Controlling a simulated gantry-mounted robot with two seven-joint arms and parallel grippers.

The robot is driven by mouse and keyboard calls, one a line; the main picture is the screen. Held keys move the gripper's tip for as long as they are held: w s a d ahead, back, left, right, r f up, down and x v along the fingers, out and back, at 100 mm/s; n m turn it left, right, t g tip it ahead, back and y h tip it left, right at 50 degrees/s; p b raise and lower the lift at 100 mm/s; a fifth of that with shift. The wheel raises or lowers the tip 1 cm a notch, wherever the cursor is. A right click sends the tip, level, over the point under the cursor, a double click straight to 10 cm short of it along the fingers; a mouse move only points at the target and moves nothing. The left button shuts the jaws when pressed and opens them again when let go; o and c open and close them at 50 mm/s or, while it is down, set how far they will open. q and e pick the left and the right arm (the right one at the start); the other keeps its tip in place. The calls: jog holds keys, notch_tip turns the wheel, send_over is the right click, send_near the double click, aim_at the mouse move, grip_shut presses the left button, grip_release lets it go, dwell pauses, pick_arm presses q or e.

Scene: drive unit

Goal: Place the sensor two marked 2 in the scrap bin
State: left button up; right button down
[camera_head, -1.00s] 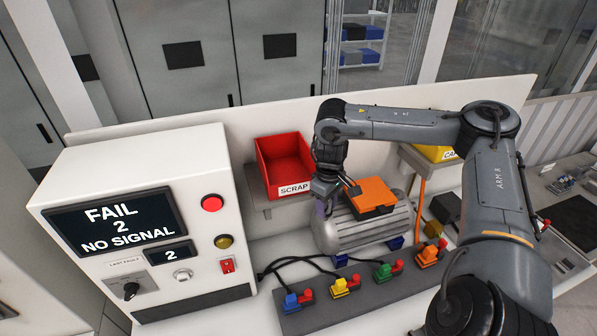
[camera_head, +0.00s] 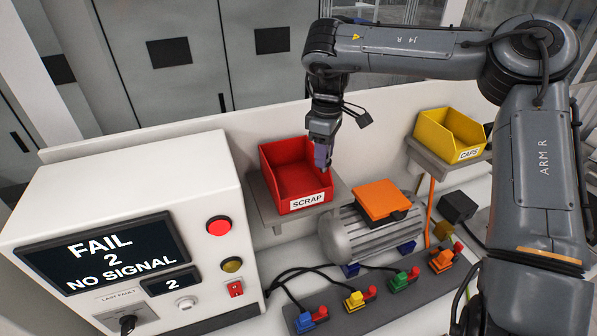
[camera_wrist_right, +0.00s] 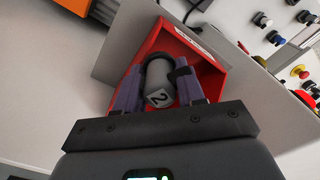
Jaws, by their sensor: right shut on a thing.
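My right gripper (camera_head: 322,156) hangs at the right side of the red scrap bin (camera_head: 286,182), pointing down. In the right wrist view, the gripper (camera_wrist_right: 160,88) is shut on a grey cylindrical sensor marked 2 (camera_wrist_right: 160,92), with one finger on each side. Behind the sensor, the red bin (camera_wrist_right: 213,75) opens in that view, so the sensor lies over or within its outline; the exact depth I cannot tell. In the head view the sensor is hidden by the gripper. My left gripper is not in view.
A grey motor (camera_head: 360,232) with an orange box (camera_head: 382,203) stands just below the bin. A white console (camera_head: 150,190) reading FAIL 2 NO SIGNAL stands at left. A yellow caps bin (camera_head: 450,136) sits at right. Several coloured connectors line a grey strip (camera_head: 385,305).

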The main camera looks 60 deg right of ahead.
jog(key=shift+w+a+f+p, duration=0.35)
jog(key=shift+w+f+p, duration=0.2)
jog(key=shift+w+f, duration=0.55)
jog(key=shift+w+a+f+p, duration=0.45)
jog(key=shift+w+f, duration=0.45)
jog(key=shift+f, duration=0.35)
jog(key=shift+w+a+f+p, duration=0.3)
jog(key=shift+w+f+p, duration=0.3)
jog(key=shift+w+f, duration=0.5)
jog(key=shift+s+f, duration=0.1)
jog(key=shift+f, duration=0.4)
jog(key=shift+f, duration=0.1)
jog(key=c, duration=0.7)
grip_release()
